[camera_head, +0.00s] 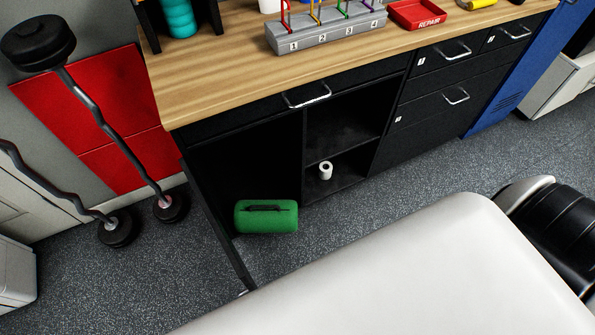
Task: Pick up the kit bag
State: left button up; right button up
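The kit bag (266,221) looks to be a green rounded case with a dark handle on its top. It sits low at the left open bay of the black cabinet, near floor level. Its lower side is close to the grey floor, and I cannot tell whether it rests on the floor or on a cabinet base. Nothing holds it. Neither of my grippers shows in the head view.
A wooden worktop (220,80) overhangs the bag. A white roll (325,170) stands on the shelf to its right. A dark upright panel (215,225) stands left of the bag. A large pale padded surface (430,270) fills the foreground. Bent barbells (110,125) lean at left.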

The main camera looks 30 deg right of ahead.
aim_at(248, 216)
jog(key=z, duration=0.45)
jog(key=l, duration=0.25)
jog(key=i+l+u, duration=0.15)
jog(key=l, duration=0.45)
jog(key=i+l+u, duration=0.2)
jog(key=l, duration=0.4)
jog(key=l+u, duration=0.15)
jog(key=l, duration=0.45)
jog(key=u, duration=1.1)
jog(key=k+j, duration=0.05)
